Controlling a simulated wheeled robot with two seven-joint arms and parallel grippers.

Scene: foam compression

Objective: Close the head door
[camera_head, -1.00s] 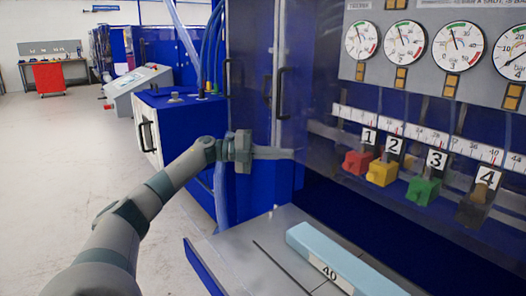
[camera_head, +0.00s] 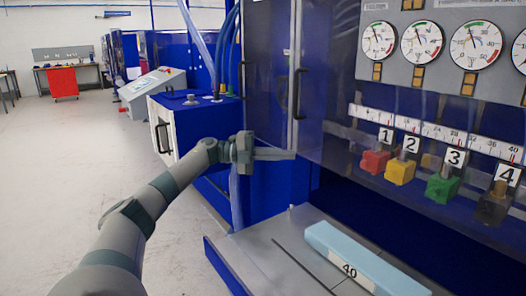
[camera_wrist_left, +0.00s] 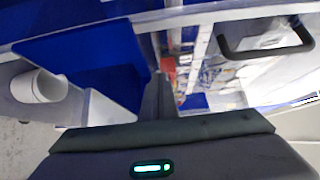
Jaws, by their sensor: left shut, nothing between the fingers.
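The machine's head has a see-through door (camera_head: 333,95) in front of the gauges and numbered valves. It has a black vertical handle (camera_head: 297,93) at its left edge. A dark blue panel (camera_head: 268,60) with another black handle (camera_head: 242,78) is left of it. My left gripper (camera_head: 293,154) is shut and empty, pointing right. Its tip is near the door's lower left corner, below the handle. I cannot tell whether it touches. In the left wrist view the shut fingers (camera_wrist_left: 158,95) point up, with a black handle (camera_wrist_left: 265,40) to their right. My right gripper is not in view.
A light blue foam block (camera_head: 365,262) marked 40 lies on the grey machine bed (camera_head: 270,245) below. A blue cabinet (camera_head: 190,125) with hoses stands behind my left arm. The floor on the left is clear.

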